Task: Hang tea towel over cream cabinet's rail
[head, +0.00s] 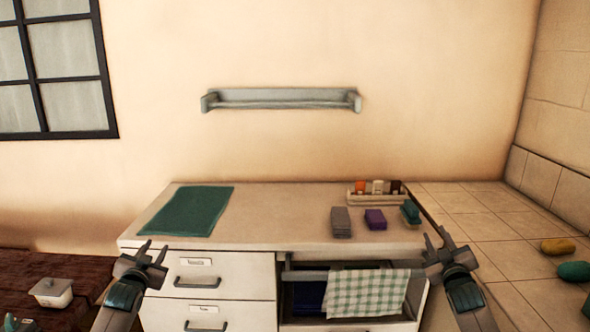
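A green-and-white checked tea towel (367,293) hangs over the rail (304,275) at the front of the cream cabinet (240,262). It covers the rail's middle and right part and hangs down in front of an open compartment. My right gripper (437,238) is open and empty, just right of the towel at the cabinet's front right corner. My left gripper (153,252) is open and empty, in front of the cabinet's upper left drawer. How far the towel hangs behind the rail is hidden.
A teal mat or cloth (188,211) lies on the countertop's left. Grey (341,223) and purple (375,219) blocks and a small tray (367,198) of bottles stand on its right. A wall rail (281,101) is above. The counter's middle is clear.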

